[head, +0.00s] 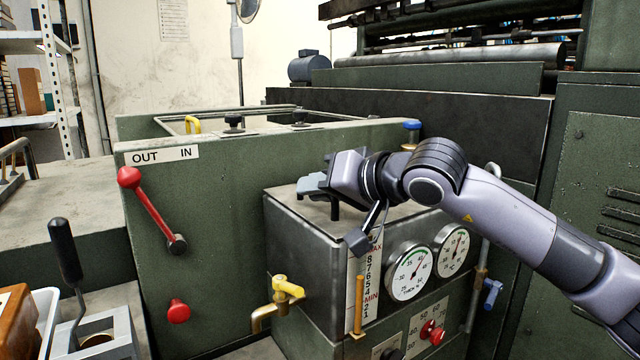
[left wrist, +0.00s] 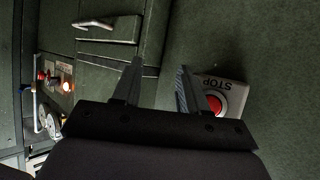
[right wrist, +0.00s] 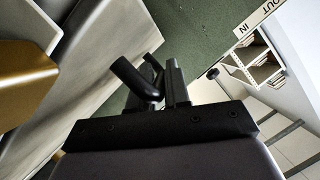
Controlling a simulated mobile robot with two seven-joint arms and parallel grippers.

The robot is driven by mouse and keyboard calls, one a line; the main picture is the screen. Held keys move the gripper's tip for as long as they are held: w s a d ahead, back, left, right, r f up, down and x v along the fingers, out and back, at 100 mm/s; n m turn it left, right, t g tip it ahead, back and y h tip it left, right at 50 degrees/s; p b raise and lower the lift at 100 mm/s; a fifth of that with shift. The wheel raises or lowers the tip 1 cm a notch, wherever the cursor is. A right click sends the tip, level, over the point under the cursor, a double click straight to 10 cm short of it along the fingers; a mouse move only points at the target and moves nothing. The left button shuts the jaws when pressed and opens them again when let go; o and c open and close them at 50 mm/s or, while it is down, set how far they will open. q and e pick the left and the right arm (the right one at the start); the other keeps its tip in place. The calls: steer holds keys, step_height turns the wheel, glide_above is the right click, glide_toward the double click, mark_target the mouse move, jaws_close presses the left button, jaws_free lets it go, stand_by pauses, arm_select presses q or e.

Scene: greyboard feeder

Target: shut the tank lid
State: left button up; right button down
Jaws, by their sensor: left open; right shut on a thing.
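The tank (head: 305,235) is a grey metal box with round gauges and a level scale on its front. Its flat grey top, the lid (head: 400,211), looks level or nearly so; whether it is fully down I cannot tell. My right gripper (head: 318,188) is over the top's left part. In the right wrist view it (right wrist: 160,85) is shut on a black bar-like handle (right wrist: 130,76), partly hidden by the fingers. My left gripper (left wrist: 158,88) is open and empty, facing a green panel, and is out of the head view.
A red stop button (left wrist: 215,104) is close to my left gripper's finger. A yellow tap (head: 287,287) projects from the tank's left front. The green machine wall (head: 220,220) with a red lever (head: 150,208) stands behind and left. A blue-topped valve (head: 411,125) stands behind the tank.

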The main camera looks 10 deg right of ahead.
steer(key=shift+f, duration=0.25)
steer(key=c, duration=1.4)
jaws_free()
steer(key=shift+a, duration=0.1)
steer(key=shift+c, duration=0.2)
steer(key=v, duration=0.6)
steer(key=shift+r, duration=0.1)
steer(key=shift+s+d+r, duration=0.15)
steer(key=shift+s+d, duration=0.2)
steer(key=shift+s, duration=0.15)
arm_select(q)
steer(key=shift+f, duration=0.1)
steer(key=shift+s+a+f, duration=0.1)
steer(key=shift+s, duration=0.05)
